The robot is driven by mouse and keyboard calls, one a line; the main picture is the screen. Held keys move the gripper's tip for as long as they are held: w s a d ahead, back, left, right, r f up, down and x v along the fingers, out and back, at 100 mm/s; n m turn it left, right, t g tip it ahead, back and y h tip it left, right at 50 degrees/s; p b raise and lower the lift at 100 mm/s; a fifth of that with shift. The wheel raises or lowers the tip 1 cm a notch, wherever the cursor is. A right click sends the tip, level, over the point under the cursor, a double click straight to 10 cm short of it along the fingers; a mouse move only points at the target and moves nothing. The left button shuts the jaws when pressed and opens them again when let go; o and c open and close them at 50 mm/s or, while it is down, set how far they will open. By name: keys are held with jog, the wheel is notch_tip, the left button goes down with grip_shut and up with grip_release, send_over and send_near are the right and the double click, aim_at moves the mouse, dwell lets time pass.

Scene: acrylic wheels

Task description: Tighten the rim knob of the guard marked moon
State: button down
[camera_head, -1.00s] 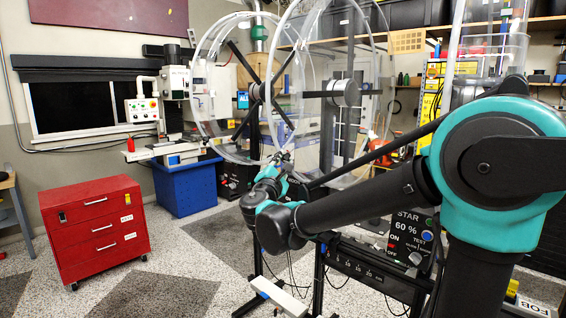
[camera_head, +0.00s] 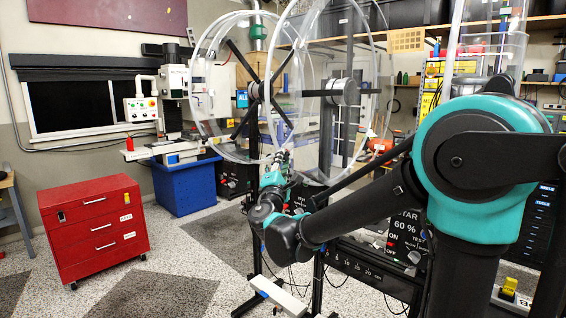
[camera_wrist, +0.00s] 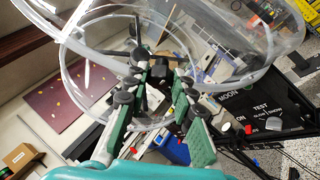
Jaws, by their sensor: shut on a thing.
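Two clear acrylic wheel guards with dark spokes stand at the centre of the head view, a left one (camera_head: 208,133) and a right one (camera_head: 366,128). In the wrist view a clear rim (camera_wrist: 262,62) arcs over my gripper. My gripper (camera_wrist: 159,68) has its green-padded fingers on either side of a dark knob (camera_wrist: 158,76) at the rim, shut on it. The fingers partly hide the knob. In the head view my gripper (camera_head: 280,158) is small, at the lower edge of the guards. A black panel marked MOON (camera_wrist: 262,115) is right of the gripper in the wrist view.
A panel marked STAR (camera_head: 408,228) is partly behind my arm. A red drawer cabinet (camera_head: 95,228) and a blue bin (camera_head: 185,187) stand at the left. Stand legs and cables are below the guards. The floor between cabinet and stands is clear.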

jog(key=c, duration=1.3)
grip_release()
jog(key=shift+o, duration=0.2)
jog(key=shift+s, duration=0.1)
jog(key=v, duration=1.2)
